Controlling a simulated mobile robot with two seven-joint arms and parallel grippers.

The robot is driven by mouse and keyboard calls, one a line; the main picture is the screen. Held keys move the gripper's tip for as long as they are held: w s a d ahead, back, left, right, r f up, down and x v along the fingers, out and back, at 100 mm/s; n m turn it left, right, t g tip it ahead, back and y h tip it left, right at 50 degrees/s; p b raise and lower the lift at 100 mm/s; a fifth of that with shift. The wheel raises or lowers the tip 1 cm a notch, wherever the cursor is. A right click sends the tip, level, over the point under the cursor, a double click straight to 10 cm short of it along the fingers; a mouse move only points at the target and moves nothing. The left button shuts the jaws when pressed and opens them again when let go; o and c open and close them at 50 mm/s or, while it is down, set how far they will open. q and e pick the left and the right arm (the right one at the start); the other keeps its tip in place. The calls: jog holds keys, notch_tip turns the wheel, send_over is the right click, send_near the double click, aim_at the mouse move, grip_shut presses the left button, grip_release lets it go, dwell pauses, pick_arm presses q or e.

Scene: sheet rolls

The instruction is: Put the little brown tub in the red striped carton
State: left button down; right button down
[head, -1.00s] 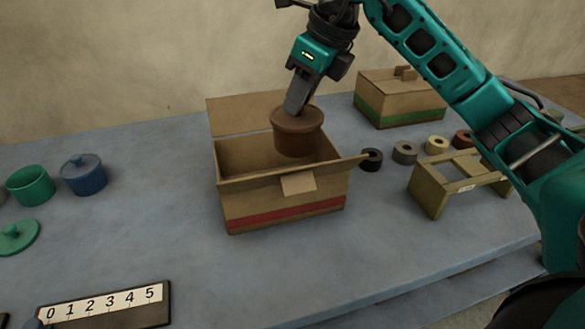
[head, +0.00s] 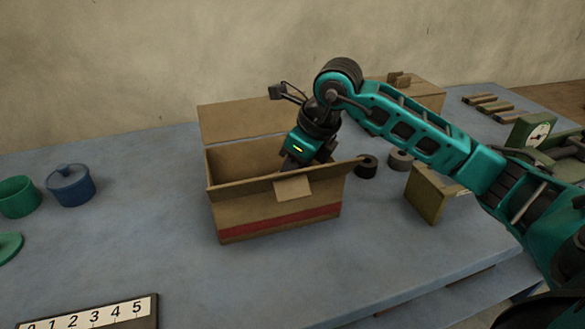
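The red striped carton (head: 240,213) stands open on the table in the middle of the head view, with its back flap up and a front flap folded outward. My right arm comes in from the right, and its gripper (head: 293,164) reaches down into the right part of the carton. Its fingertips are hidden behind the front wall and flap, so I cannot see whether they are open or shut. The little brown tub is not visible now; the carton's front hides the space under the gripper. My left gripper is out of view.
A blue lidded pot (head: 71,187) and a green pot (head: 19,197) stand at left. A number strip (head: 95,315) lies at the front left. A wooden stand (head: 428,193), dark roll (head: 366,167) and second carton (head: 425,94) are at right, partly behind my arm.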

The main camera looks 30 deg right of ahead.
jog(key=c, duration=1.1)
grip_release()
jog(key=shift+f, duration=0.1)
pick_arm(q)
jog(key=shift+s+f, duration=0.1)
pick_arm(e)
jog(key=shift+o, duration=0.9)
jog(key=shift+r, duration=0.4)
pick_arm(q)
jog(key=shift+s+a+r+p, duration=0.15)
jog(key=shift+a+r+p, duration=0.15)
jog(key=shift+p, duration=0.45)
pick_arm(e)
jog(key=v, duration=1.1)
jog(key=shift+s+r, duration=0.2)
